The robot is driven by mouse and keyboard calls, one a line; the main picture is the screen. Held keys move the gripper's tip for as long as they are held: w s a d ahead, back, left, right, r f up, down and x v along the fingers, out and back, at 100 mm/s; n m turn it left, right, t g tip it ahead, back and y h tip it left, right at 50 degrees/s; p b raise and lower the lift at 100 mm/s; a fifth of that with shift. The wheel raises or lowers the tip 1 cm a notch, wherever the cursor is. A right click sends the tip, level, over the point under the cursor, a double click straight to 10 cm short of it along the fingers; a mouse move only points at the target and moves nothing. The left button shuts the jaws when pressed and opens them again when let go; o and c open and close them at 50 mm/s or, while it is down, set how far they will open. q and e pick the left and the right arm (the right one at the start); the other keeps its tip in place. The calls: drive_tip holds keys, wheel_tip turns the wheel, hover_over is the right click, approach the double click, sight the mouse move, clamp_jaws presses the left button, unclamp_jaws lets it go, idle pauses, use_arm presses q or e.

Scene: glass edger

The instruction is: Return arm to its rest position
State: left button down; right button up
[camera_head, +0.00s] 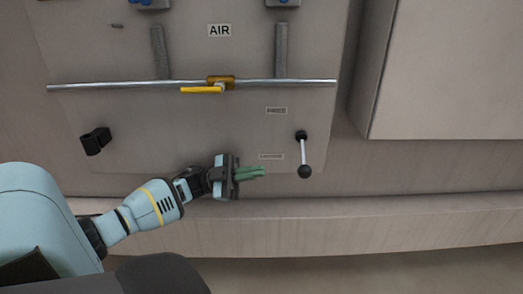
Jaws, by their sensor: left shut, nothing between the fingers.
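My left gripper (262,172) comes in from the lower left in front of a grey machine panel (200,130). Its green fingers are together with nothing between them, and they point right. A lever with a black knob (304,171) and a metal rod stands on the panel to the right of the fingertips, with a gap between. The fingers are apart from the lever. My right gripper is out of the picture.
A metal pipe (130,84) with a yellow-handled valve (202,90) crosses the panel below an AIR label (219,30). A black bracket (95,141) sits at the left. A ledge (380,225) runs below, and a grey box (460,70) juts out at the right.

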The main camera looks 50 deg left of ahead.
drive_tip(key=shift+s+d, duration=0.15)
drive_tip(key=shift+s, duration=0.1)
